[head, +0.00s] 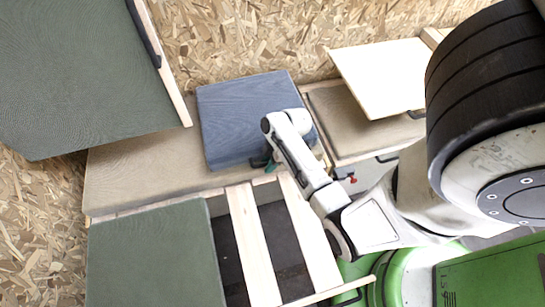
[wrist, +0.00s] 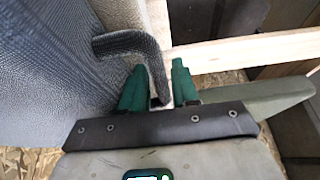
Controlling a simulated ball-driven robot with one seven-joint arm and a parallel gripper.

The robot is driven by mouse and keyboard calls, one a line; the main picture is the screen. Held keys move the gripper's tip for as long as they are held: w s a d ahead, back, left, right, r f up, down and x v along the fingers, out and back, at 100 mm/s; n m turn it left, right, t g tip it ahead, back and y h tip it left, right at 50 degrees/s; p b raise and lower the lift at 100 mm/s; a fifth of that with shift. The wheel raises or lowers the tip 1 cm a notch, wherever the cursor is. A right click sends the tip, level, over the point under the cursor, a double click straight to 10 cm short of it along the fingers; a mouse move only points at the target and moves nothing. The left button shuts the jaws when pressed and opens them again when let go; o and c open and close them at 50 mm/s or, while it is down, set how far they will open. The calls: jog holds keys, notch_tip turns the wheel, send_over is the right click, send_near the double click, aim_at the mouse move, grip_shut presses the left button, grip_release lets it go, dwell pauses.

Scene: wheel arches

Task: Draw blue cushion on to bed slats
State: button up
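The blue cushion (head: 240,115) lies flat on the beige bench top, behind the bed slats (head: 252,240). Its blue fabric fills the left of the wrist view (wrist: 45,75). A dark strap handle (wrist: 132,42) loops out from the cushion's side. My gripper (head: 268,164) is at the cushion's near edge, partly hidden by my arm. In the wrist view my gripper's green fingers (wrist: 158,82) stand apart, with the strap's end between them. A small gap shows beside the right finger. The pale slats span a dark opening, and one crosses behind the fingertips.
A grey-green cushion (head: 150,255) lies left of the slats. A large grey-green panel (head: 80,70) stands at upper left. A pale board (head: 380,75) is tilted up over the beige surface at right. Chipboard walls (head: 240,35) bound the back.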

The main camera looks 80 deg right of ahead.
jog(key=shift+w+f, duration=0.1)
jog(key=shift+f, duration=0.1)
jog(key=shift+c, duration=0.4)
grip_shut()
